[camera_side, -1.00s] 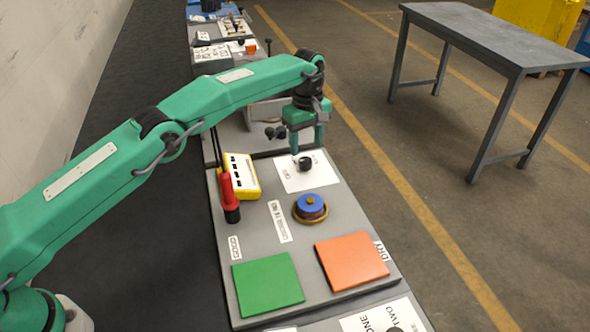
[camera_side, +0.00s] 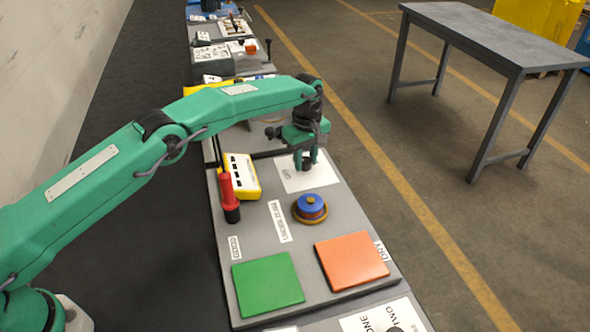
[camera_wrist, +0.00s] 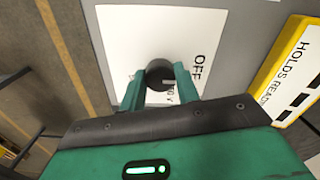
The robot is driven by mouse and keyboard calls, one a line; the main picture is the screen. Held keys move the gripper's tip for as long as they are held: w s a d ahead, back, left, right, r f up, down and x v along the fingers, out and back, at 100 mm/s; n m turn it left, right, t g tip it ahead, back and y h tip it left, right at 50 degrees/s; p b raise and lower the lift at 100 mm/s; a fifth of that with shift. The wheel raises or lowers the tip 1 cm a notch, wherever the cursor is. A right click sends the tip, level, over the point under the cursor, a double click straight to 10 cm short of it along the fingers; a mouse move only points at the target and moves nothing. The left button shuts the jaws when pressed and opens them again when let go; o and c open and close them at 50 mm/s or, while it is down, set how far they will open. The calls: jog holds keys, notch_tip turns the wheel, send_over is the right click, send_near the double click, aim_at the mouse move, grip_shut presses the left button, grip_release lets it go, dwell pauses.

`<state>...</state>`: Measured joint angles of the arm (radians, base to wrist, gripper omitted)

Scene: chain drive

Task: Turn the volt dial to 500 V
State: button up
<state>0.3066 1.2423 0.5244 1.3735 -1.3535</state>
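The volt dial is a small black round knob (camera_wrist: 158,75) on a white card (camera_wrist: 118,42) on the grey panel. The card reads "OFF" to the knob's right in the wrist view; a partly hidden marking ending in "0 V" shows just below it. My gripper (camera_wrist: 160,78) is down at the knob with one green finger on either side of it. The gripper also shows over the card in the side view (camera_side: 306,160). I cannot tell whether both fingers touch the knob. The knob's pointer is not clear, and my gripper hides part of the card.
A blue knob on a brass ring (camera_side: 310,207), a green pad (camera_side: 267,284) and an orange pad (camera_side: 352,261) are nearer the camera.

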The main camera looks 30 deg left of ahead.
jog(key=shift+c, duration=1.4)
